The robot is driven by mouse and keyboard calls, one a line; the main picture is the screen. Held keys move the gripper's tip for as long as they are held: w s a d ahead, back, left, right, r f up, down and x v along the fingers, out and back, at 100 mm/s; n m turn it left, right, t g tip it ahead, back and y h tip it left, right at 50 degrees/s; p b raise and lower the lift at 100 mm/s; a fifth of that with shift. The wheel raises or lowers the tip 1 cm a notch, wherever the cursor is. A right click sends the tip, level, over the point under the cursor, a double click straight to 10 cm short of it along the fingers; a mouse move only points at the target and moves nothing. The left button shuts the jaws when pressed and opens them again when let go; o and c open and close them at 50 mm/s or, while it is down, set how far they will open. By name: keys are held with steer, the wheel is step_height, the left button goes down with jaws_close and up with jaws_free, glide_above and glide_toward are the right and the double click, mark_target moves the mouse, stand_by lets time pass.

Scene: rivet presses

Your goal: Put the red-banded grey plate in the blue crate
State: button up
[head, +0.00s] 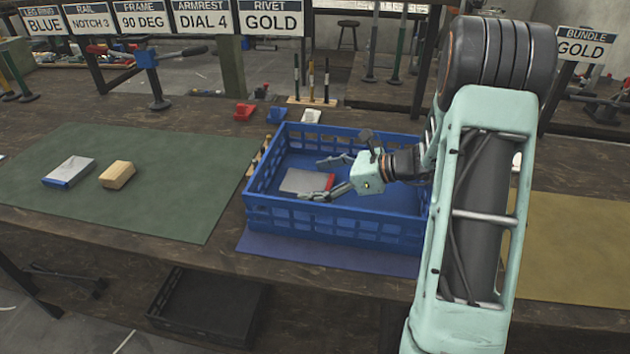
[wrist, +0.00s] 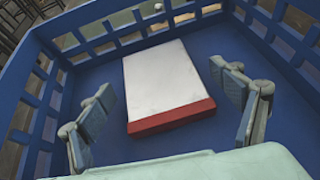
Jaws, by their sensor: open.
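The red-banded grey plate (head: 305,181) lies flat inside the blue crate (head: 330,232), left of the crate's middle. In the wrist view the plate (wrist: 165,82) rests on the blue crate floor, with its red band on the edge nearest my gripper. My gripper (head: 325,178) is inside the crate's walls, with its fingers spread apart and empty. In the wrist view the fingers of my gripper (wrist: 172,100) stand on either side of the plate's near end, with gaps between them and the plate.
A green mat (head: 170,210) on the left holds a blue-edged grey plate (head: 68,171) and a tan block (head: 117,174). Small red (head: 244,111) and blue (head: 276,115) pieces and a rack of upright rods (head: 311,85) stand behind the crate. A yellow mat (head: 570,245) lies at right.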

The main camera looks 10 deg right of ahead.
steer(key=p+v, duration=0.1)
steer(key=v, duration=0.6)
steer(key=shift+s+d, duration=0.1)
steer(key=shift+d, duration=0.15)
steer(key=shift+r, duration=0.1)
